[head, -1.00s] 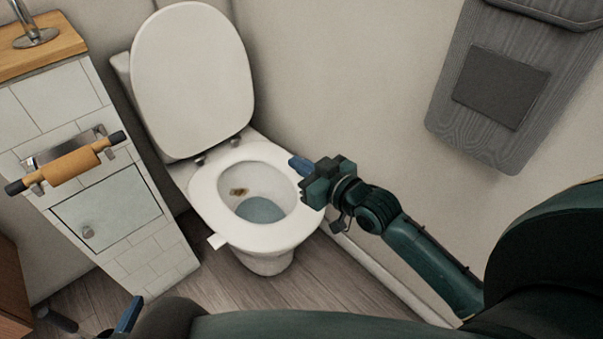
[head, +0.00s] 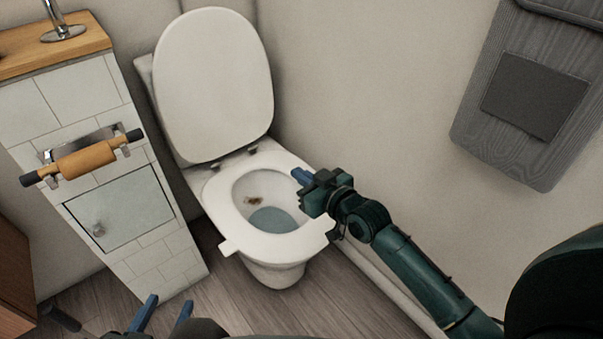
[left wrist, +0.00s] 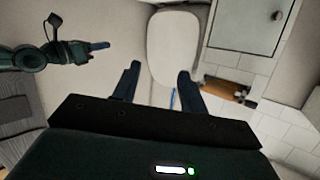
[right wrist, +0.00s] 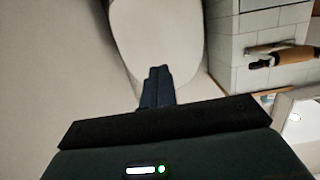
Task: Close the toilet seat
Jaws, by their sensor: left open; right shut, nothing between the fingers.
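The white toilet lid (head: 213,85) stands upright against the wall in the head view. The white seat ring (head: 228,219) lies down on the toilet bowl (head: 280,275), with the opening uncovered. My right gripper (head: 302,177) is shut and empty, in front of the right rim of the seat; I cannot tell whether it touches. In the right wrist view its closed fingers (right wrist: 157,85) point at a white oval surface, which looks like the lid (right wrist: 155,35). My left gripper (head: 165,314) is open and empty at the bottom left, apart from the toilet. It also shows in the left wrist view (left wrist: 158,75).
A white tiled cabinet (head: 100,110) with a wooden top and a paper roll holder (head: 85,158) stands left of the toilet. A grey panel (head: 535,95) hangs on the right wall. Wooden floor (head: 235,300) is clear before the toilet.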

